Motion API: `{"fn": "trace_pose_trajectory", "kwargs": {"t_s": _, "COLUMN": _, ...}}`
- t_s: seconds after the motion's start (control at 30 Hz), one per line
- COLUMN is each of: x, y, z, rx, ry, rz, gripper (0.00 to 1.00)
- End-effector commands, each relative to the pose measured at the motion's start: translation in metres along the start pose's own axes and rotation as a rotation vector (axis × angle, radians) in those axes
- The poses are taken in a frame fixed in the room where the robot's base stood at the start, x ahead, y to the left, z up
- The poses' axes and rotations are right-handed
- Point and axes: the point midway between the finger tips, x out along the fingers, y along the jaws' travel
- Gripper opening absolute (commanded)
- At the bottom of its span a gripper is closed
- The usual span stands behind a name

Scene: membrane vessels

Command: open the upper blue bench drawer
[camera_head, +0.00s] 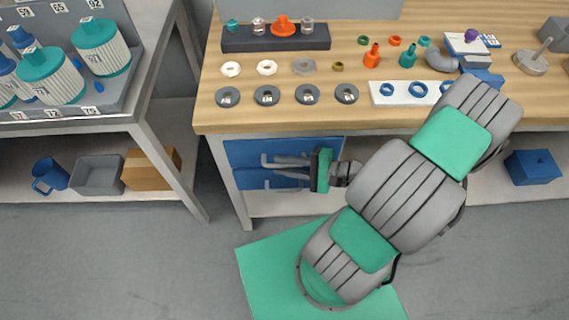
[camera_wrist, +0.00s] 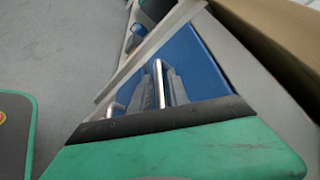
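The upper blue bench drawer (camera_head: 240,152) is under the right bench's left end and looks closed. Its metal bar handle (camera_head: 264,160) is on the blue front; the handle also shows in the wrist view (camera_wrist: 160,84). A lower blue drawer (camera_head: 247,181) is just below, with its own handle (camera_wrist: 114,110). My gripper (camera_head: 285,165) points left at the drawer fronts. Its two grey fingers (camera_wrist: 162,90) look apart, close to the upper handle, one on each side of it in the wrist view. Whether they touch the handle I cannot tell.
The wooden benchtop (camera_head: 210,115) overhangs the drawers and carries rings, fittings and a black rack (camera_head: 276,44). A bench leg (camera_head: 228,180) stands left of the drawers. A cardboard-coloured surface (camera_wrist: 290,40) is at the wrist view's right. Grey floor (camera_head: 120,260) is clear in front.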

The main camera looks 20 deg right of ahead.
Motion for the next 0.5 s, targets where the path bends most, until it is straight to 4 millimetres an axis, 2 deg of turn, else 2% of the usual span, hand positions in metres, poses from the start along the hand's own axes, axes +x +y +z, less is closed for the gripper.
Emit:
{"fn": "trace_pose_trajectory", "kwargs": {"t_s": 0.1, "x": 0.0001, "y": 0.0, "z": 0.0002, "rx": 0.0, "ry": -0.001, "rz": 0.001, "gripper": 0.2}}
{"fn": "trace_pose_trajectory", "kwargs": {"t_s": 0.33, "x": -0.0001, "y": 0.0001, "z": 0.0002, "rx": 0.0, "ry": -0.001, "rz": 0.001, "gripper": 0.01}}
{"fn": "trace_pose_trajectory", "kwargs": {"t_s": 0.5, "x": -0.0002, "y": 0.0002, "z": 0.0001, "rx": 0.0, "ry": -0.001, "rz": 0.002, "gripper": 0.0}}
